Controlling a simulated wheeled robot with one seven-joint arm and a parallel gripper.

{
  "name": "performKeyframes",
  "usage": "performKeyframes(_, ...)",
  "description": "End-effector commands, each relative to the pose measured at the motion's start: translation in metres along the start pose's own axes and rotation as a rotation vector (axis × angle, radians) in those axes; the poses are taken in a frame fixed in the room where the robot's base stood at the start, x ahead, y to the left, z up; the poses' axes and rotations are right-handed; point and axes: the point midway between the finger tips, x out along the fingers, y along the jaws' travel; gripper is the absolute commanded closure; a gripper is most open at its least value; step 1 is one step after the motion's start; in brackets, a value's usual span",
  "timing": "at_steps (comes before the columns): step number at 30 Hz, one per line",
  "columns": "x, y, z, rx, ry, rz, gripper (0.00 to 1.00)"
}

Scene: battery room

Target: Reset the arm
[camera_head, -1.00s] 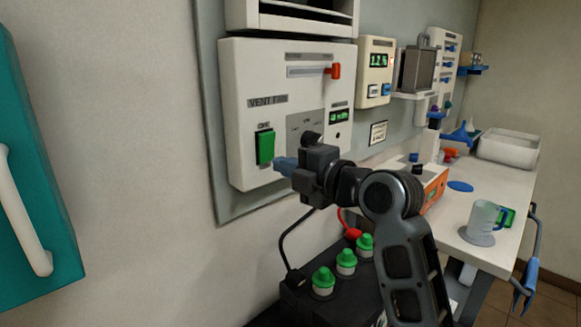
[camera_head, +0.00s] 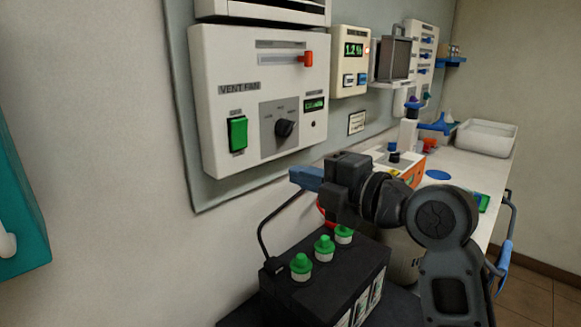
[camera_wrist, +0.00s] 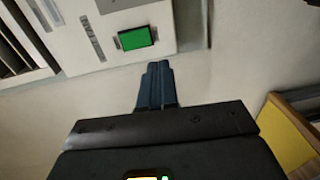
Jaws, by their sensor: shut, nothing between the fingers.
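My gripper (camera_head: 302,178) is shut and empty, its blue fingers together. In the head view it hangs in front of the wall, below the vent fan box and above the black battery. In the wrist view the closed fingers (camera_wrist: 157,84) point toward the wall, just below the green switch. The vent fan box (camera_head: 215,85) has a green rocker switch (camera_head: 238,134), a black rotary knob (camera_head: 284,128), a small green display (camera_head: 314,105) and a slider with a red handle (camera_head: 306,59). The green switch also shows in the wrist view (camera_wrist: 135,38). My arm hides part of the bench.
The black battery (camera_head: 330,287) with green caps (camera_head: 324,245) stands below my gripper. A meter reading 12% (camera_head: 352,50) hangs right of the fan box. The white bench (camera_head: 465,178) at right carries a white tray (camera_head: 486,138). A teal cabinet (camera_head: 20,225) is at far left.

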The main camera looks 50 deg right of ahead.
Motion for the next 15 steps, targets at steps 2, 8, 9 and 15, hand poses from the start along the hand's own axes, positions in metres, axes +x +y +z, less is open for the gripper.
performKeyframes(2,-0.0041,-0.0002,0.0002,0.0,-0.001,-0.001,1.0)
performKeyframes(8,-0.0062,-0.0009,0.0001,-0.001,-0.001,0.001,1.0)
performKeyframes(9,-0.0061,-0.001,0.0001,-0.001,-0.001,0.001,1.0)
performKeyframes(15,-0.0059,-0.001,0.0,-0.001,-0.001,0.001,1.0)
